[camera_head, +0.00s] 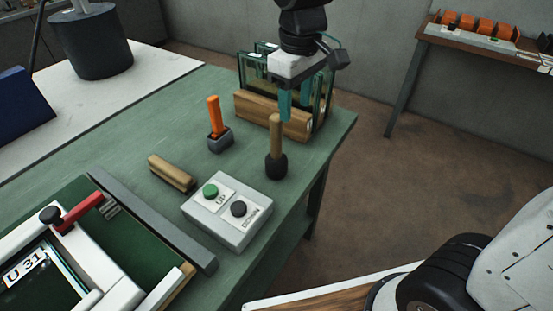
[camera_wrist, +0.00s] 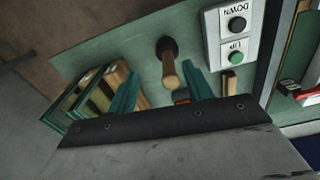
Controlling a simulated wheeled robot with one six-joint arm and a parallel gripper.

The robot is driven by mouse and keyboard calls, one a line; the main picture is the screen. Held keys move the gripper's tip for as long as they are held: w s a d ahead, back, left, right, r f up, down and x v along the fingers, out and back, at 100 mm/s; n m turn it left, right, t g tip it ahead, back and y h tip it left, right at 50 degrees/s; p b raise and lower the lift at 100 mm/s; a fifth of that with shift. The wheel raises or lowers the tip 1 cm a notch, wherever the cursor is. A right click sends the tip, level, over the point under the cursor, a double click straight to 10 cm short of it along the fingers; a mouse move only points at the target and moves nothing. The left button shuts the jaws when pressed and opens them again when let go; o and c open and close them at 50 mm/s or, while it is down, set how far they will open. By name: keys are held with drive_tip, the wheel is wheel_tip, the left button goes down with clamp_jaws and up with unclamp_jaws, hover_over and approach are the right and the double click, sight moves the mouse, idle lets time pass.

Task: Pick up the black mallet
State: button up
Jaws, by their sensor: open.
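The black mallet (camera_head: 277,165) stands upright on the green table, its black head down and its wooden handle pointing up. In the wrist view its head (camera_wrist: 167,45) and handle (camera_wrist: 171,74) show between the two teal fingers, with the handle end toward the camera. My gripper (camera_head: 301,102) is open above the table, close to the top of the handle. In the wrist view the fingers (camera_wrist: 162,90) are spread apart with nothing held. The exact gap between the fingers and the handle is hard to judge.
A wooden rack with glass panes (camera_head: 262,112) stands just behind the mallet. An UP/DOWN button box (camera_head: 227,212) is in front. The table's right edge is near.

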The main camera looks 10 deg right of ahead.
sight(276, 131)
drive_tip(key=shift+n, duration=0.5)
drive_tip(key=w+a+f, duration=0.2)
drive_tip(key=a, duration=0.1)
drive_tip(key=shift+w+f, duration=0.1)
drive_tip(key=shift+w, duration=0.05)
drive_tip(key=f, duration=0.7)
drive_tip(key=shift+w+a+f, duration=0.1)
drive_tip(key=shift+w+a, duration=0.05)
drive_tip(key=shift+w, duration=0.05)
drive_tip(key=c, duration=1)
drive_tip(key=shift+c, duration=0.2)
